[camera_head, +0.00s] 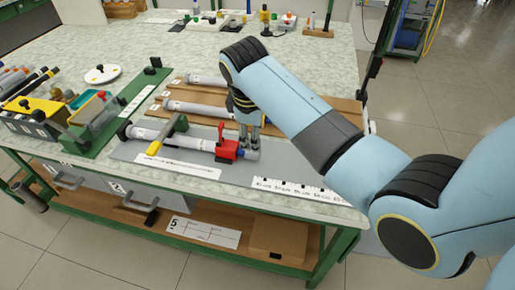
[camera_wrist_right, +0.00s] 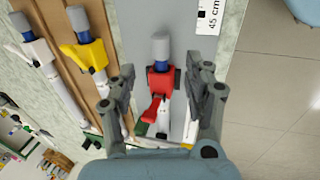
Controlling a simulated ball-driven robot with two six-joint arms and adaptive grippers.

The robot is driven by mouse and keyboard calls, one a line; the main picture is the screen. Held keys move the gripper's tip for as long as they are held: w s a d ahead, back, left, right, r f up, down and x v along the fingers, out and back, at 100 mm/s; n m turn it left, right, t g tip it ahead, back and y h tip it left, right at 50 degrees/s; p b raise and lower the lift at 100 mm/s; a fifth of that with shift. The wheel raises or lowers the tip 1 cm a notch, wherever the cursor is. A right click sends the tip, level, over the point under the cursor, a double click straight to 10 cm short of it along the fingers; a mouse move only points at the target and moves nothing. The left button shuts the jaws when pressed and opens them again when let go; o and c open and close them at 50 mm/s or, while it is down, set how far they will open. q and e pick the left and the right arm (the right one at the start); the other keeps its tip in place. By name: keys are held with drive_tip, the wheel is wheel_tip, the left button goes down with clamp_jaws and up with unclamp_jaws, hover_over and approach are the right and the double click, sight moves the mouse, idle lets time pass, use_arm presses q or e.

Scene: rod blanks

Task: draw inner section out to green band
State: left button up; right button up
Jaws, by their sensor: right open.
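A white telescoping tube (camera_head: 178,139) lies on a grey mat on the bench, with a yellow-green clamp bar across it. A red lever collar (camera_head: 228,151) sits at its right end; the collar also shows in the wrist view (camera_wrist_right: 163,84). The inner section's grey end (camera_wrist_right: 161,47) sticks out a short way past the collar. My right gripper (camera_head: 249,142) is at this end, fingers pointing down. In the wrist view, its fingers (camera_wrist_right: 160,72) are open on both sides of the tube, with visible gaps. I see no green band on the inner section. My left gripper is not in view.
Two more tubes (camera_head: 196,108) lie on brown boards behind, one with a yellow collar (camera_wrist_right: 92,52). A printed length scale (camera_head: 300,189) lies to the right. A green fixture (camera_head: 100,115) and a tool rack (camera_head: 38,112) stand at left.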

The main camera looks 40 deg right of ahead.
drive_tip(key=b+x, duration=0.1)
drive_tip(key=x, duration=0.9)
drive_tip(key=shift+f+b, duration=0.1)
drive_tip(key=shift+b, duration=0.2)
clamp_jaws()
